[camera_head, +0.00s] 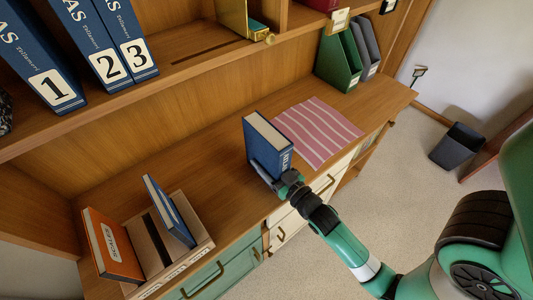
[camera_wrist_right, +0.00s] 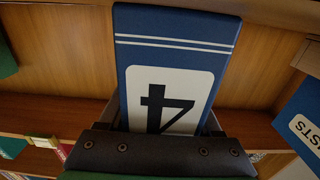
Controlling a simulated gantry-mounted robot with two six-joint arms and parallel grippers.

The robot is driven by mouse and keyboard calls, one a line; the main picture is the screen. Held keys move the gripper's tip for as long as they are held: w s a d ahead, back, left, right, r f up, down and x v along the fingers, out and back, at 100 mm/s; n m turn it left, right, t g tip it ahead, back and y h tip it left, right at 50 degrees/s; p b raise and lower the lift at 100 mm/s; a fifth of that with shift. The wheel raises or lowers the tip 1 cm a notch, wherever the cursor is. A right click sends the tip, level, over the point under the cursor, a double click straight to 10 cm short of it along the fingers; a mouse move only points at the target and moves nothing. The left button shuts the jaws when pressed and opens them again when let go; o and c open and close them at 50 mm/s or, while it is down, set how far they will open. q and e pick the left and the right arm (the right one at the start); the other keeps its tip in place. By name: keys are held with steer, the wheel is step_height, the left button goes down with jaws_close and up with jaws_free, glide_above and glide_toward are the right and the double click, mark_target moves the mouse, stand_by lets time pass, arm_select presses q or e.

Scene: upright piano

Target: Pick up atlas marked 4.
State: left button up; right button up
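The blue atlas marked 4 (camera_head: 268,135) stands upright on the desk area of the cabinet, left of a striped cloth. Its spine, with a white label and a black 4, fills the middle of the right wrist view (camera_wrist_right: 175,60), where the 4 appears upside down. My right gripper (camera_head: 268,172) is at the spine, with one finger along the book's left face and the fingers on either side of it. I cannot tell whether both fingers press on the book. The lower spine is hidden by the gripper. My left gripper is not in view.
Atlases 1 (camera_head: 45,75), 2 (camera_head: 97,50) and 3 (camera_head: 130,45) stand on the upper shelf. A wooden holder (camera_head: 150,235) with an orange book (camera_head: 112,245) and a blue book (camera_head: 170,212) is at lower left. The pink striped cloth (camera_head: 318,133) and green file holder (camera_head: 338,62) lie right.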

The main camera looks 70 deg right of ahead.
jaws_close()
steer(key=shift+r, duration=0.2)
